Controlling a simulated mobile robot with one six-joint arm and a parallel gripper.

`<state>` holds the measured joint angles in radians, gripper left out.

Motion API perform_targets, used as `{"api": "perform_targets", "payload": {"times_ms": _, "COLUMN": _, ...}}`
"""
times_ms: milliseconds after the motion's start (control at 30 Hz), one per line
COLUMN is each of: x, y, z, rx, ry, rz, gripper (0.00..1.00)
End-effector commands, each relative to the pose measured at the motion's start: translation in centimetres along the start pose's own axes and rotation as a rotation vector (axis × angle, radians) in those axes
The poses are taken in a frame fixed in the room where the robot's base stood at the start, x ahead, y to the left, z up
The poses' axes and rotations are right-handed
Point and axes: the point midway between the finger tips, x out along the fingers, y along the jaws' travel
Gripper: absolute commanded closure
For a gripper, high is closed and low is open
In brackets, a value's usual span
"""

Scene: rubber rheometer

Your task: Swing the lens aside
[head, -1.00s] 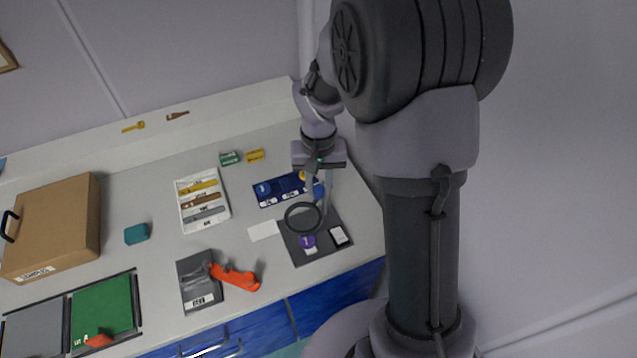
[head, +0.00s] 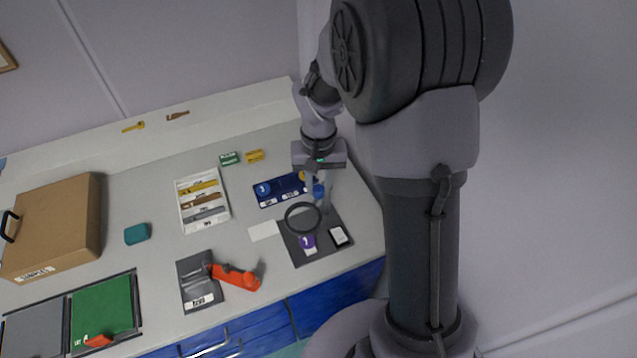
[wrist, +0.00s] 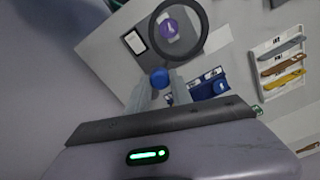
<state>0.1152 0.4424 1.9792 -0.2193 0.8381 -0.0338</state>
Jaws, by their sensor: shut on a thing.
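The lens is a dark round ring (head: 303,218) above the grey mat (head: 309,262) at the right of the bench. In the wrist view the ring (wrist: 203,47) surrounds a purple disc. My gripper (head: 319,198) is just behind the ring, pointing down. In the wrist view its two fingers (wrist: 160,82) are shut on a blue knob (wrist: 159,76) beside the ring. The knob (head: 318,190) is partly hidden by the fingers in the head view. How knob and ring are joined cannot be made out.
On the mat lie a purple disc (head: 306,242) and a dark-framed white card (head: 339,236). A blue panel (head: 268,195) is close to the left of my gripper. A white card (head: 263,231) lies left of the mat, and an orange tool (head: 235,277) is further left.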

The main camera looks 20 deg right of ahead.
Motion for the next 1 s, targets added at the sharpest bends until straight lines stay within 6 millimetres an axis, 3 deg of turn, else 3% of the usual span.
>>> {"api": "perform_targets", "payload": {"times_ms": 633, "x": -0.02, "y": -0.10, "z": -0.10, "rx": 0.024, "ry": 0.001, "rz": 0.000, "gripper": 1.00}}
{"api": "perform_targets", "payload": {"times_ms": 1000, "x": 0.06, "y": -0.80, "z": -0.80, "rx": 0.266, "ry": 0.002, "rz": -0.001, "gripper": 1.00}}
